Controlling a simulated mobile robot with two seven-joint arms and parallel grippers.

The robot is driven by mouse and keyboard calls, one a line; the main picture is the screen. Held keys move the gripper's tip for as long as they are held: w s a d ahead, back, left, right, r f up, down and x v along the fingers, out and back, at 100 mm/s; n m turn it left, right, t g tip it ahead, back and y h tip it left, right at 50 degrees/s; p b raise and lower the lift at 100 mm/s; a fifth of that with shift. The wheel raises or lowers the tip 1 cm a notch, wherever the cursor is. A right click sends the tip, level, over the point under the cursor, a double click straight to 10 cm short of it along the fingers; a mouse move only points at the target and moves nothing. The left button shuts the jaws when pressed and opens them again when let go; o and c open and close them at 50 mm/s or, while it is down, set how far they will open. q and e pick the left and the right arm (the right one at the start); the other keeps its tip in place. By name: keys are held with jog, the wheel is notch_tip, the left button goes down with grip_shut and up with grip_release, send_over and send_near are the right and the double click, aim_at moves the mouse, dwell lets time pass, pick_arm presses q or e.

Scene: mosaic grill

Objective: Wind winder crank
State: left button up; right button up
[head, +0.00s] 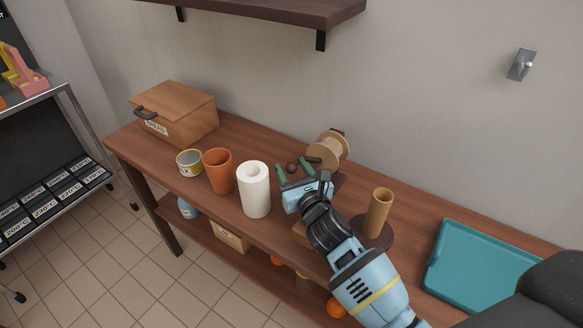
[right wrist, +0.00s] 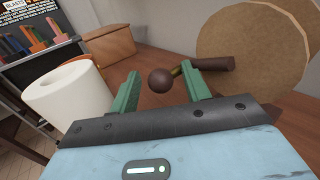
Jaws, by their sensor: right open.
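The winder (head: 328,150) is a pale wooden spool with round flanges on the table by the wall. Its flange (right wrist: 255,45) fills the upper right of the right wrist view. The crank has a dark round knob (head: 291,167), which also shows in the right wrist view (right wrist: 160,81). My right gripper (head: 293,170) is open, its green fingers on either side of the knob. In the right wrist view the fingertips (right wrist: 160,72) show gaps to the knob, nearer the right finger. I cannot tell whether either finger touches the crank. My left gripper is not in view.
A white roll (head: 254,190), an orange cup (head: 218,172), a tin (head: 189,163) and a wooden box (head: 174,113) stand left of the gripper. A brown tube on a round base (head: 379,213) stands close right of my arm. A teal tray (head: 480,264) lies farther right.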

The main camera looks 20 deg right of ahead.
jog(key=shift+w, duration=0.35)
grip_shut()
jog(key=shift+a, duration=0.1)
